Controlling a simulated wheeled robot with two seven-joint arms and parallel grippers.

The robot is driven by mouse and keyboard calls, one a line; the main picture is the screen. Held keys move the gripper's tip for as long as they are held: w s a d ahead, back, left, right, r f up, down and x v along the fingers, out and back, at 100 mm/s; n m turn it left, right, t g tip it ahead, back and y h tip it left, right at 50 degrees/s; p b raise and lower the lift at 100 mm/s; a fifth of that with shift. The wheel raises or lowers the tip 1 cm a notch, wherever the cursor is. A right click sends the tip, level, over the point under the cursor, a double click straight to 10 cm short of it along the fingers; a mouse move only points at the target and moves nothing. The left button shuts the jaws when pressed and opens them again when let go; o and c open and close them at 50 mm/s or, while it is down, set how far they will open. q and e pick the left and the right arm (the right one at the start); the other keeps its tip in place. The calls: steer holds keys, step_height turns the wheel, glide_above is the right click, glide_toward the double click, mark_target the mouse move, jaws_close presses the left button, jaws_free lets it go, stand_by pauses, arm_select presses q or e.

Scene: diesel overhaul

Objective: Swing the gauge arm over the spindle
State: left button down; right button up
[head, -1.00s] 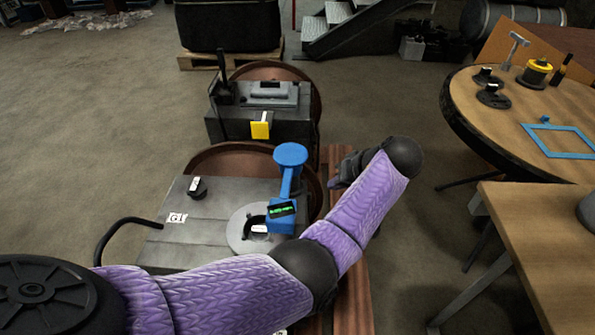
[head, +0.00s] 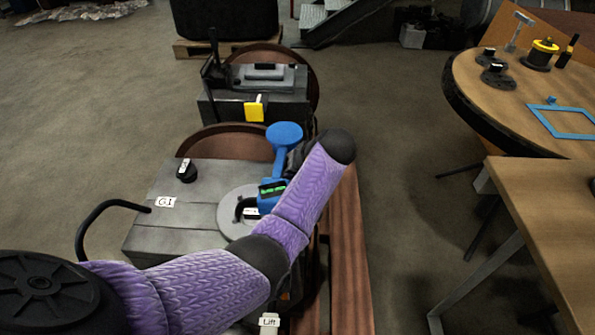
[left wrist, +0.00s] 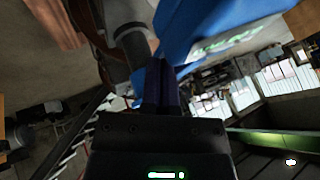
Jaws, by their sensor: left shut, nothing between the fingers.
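The blue gauge arm (head: 283,150) has a round top and a lower box with a green-lit display. It stands at the right side of a grey machine, and its box overlaps the right part of a pale disc (head: 228,217) with a dark centre, seemingly around the spindle. My left gripper (head: 295,160) is right beside the blue arm, partly hidden by my purple forearm. In the left wrist view its fingers (left wrist: 161,85) are shut and empty, close to the blue gauge body (left wrist: 205,35). I cannot tell whether they touch it. My right gripper is not in view.
The machine top (head: 185,215) bears a black knob (head: 186,171) and a "G1" label. A second grey unit with a yellow tag (head: 254,112) stands behind. A round wooden table (head: 505,110) with parts and another table (head: 545,215) stand at right. Open floor lies between.

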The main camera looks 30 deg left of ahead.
mark_target(273, 173)
arm_select(q)
steer(key=a+r+m+p, duration=0.1)
steer(key=p, duration=0.2)
steer(key=shift+s+r+t+p, duration=0.1)
steer(key=shift+s+t+p, duration=0.3)
steer(key=a+m+p, duration=0.1)
steer(key=p, duration=0.1)
steer(key=s+a+t+p, duration=0.1)
steer(key=p, duration=0.1)
steer(key=shift+s+a+f+m, duration=0.2)
steer(key=shift+s+m, duration=0.1)
steer(key=shift+m, duration=0.1)
steer(key=shift+s+a+f, duration=0.1)
steer(key=shift+a+f, duration=0.15)
steer(key=shift+f, duration=0.2)
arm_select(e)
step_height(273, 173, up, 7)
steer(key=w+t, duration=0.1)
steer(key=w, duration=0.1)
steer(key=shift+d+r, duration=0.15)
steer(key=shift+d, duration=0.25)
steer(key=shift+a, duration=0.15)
